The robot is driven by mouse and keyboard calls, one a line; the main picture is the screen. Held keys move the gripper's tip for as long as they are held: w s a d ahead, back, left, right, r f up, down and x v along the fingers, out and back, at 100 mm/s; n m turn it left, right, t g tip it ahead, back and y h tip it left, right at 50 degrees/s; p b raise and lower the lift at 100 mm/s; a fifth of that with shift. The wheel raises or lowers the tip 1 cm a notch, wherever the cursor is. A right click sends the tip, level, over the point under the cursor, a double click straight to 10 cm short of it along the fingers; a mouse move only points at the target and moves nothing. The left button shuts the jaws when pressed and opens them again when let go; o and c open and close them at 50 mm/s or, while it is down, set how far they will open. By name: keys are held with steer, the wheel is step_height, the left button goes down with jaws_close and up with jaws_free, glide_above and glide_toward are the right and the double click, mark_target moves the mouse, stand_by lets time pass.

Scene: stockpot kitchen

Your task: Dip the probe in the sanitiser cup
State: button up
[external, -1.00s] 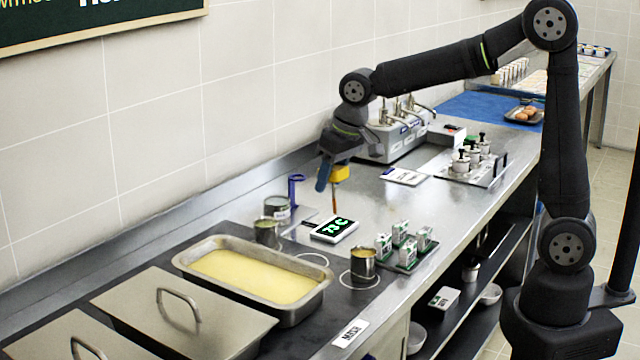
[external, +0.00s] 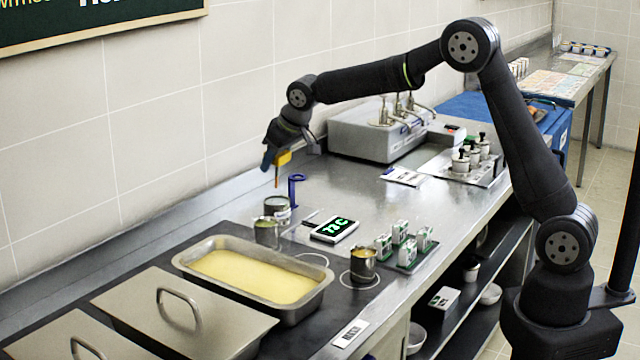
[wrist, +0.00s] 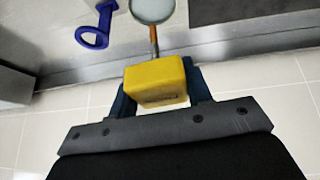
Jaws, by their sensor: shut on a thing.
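My gripper (external: 276,157) is shut on the yellow handle of the probe (external: 284,158), high near the back wall. The probe's thin stem points down, its tip just above a metal cup (external: 277,206) with a pale label, which looks like the sanitiser cup. Tip and cup appear apart in the external view. In the wrist view my gripper (wrist: 158,92) holds the yellow block of the probe (wrist: 157,82), and the stem runs toward the round pale mouth of the cup (wrist: 152,10). Whether the tip is centred over it is hard to tell.
A blue ring stand (external: 295,190) stands just right of the cup. A second cup (external: 266,233) is in front of it. A display reading green digits (external: 334,229), a pan of yellow liquid (external: 250,276) and small cartons (external: 401,232) are nearby.

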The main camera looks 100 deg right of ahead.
mark_target(276, 183)
steer(key=shift+f, duration=3.4)
steer(key=shift+r, duration=0.1)
steer(key=shift+r, duration=4.45)
steer(key=w+a+r+n+y, duration=0.1)
steer(key=w+a, duration=0.2)
steer(key=a, duration=0.6)
steer(key=w+a+r+n+t, duration=0.1)
steer(key=w+a+r+n, duration=0.1)
steer(key=a, duration=0.6)
steer(key=w+a+r+n+y, duration=0.1)
steer(key=w+a, duration=0.2)
steer(key=a, duration=0.6)
steer(key=s+a+r+n+y, duration=0.1)
steer(key=s+a+n, duration=0.1)
steer(key=a, duration=1)
steer(key=s+a+n+t, duration=0.1)
steer(key=s+a+n, duration=0.1)
steer(key=a, duration=1)
steer(key=shift+s+r+n+y, duration=0.3)
steer(key=shift+s+r+y, duration=0.1)
steer(key=shift+s, duration=0.1)
